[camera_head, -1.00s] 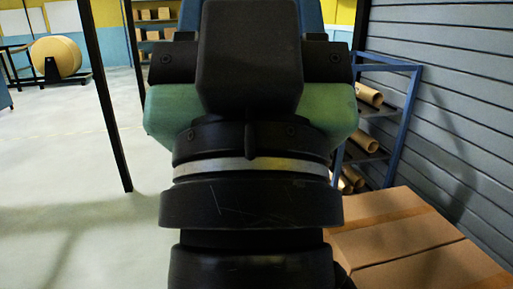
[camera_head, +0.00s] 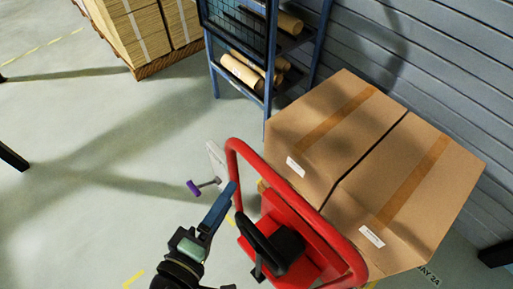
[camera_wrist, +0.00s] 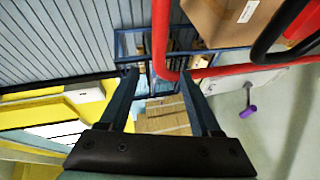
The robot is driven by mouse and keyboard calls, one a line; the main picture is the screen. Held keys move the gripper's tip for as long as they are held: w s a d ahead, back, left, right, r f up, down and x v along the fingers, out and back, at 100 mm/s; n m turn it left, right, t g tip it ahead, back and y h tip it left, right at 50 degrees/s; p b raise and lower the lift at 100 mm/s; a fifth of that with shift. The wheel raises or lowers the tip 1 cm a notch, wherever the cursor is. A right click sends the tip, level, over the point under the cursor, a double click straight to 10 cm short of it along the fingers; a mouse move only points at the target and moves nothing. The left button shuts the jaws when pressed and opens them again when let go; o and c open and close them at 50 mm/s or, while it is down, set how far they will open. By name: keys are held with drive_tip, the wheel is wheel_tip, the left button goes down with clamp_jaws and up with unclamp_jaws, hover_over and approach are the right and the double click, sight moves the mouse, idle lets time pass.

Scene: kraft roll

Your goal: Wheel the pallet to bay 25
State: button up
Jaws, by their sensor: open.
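A red pallet truck (camera_head: 305,249) with a looped red rail (camera_head: 296,205) stands at bottom centre in the head view. Two brown cartons (camera_head: 335,128) (camera_head: 408,195) sit beside the rail; the pallet under them is hidden. My gripper (camera_head: 230,190) is left of the truck, its blue fingers close to the rail. In the wrist view my gripper (camera_wrist: 158,75) is open, and the bend of the red rail (camera_wrist: 163,40) shows between the fingertips; I cannot tell whether it lies within the jaws. A "BAY 24" floor marking (camera_head: 430,277) shows at bottom right; no bay 25 marking is visible.
A purple-ended lever (camera_head: 194,188) is just left of the rail. A blue rack (camera_head: 270,60) with cardboard tubes stands behind the cartons, beside a grey slatted wall (camera_head: 430,60). A loaded pallet (camera_head: 150,62) stands at the back left. The left floor is largely clear.

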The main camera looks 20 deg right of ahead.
sight(254, 167)
drive_tip(key=shift+h, duration=0.3)
drive_tip(key=p+x, duration=0.1)
drive_tip(key=x, duration=0.5)
drive_tip(key=p+x, duration=0.2)
drive_tip(key=x, duration=0.4)
drive_tip(key=shift+s+d+f, duration=0.1)
drive_tip(key=shift+d+f, duration=0.15)
drive_tip(key=shift+d, duration=0.2)
clamp_jaws()
idle(0.6)
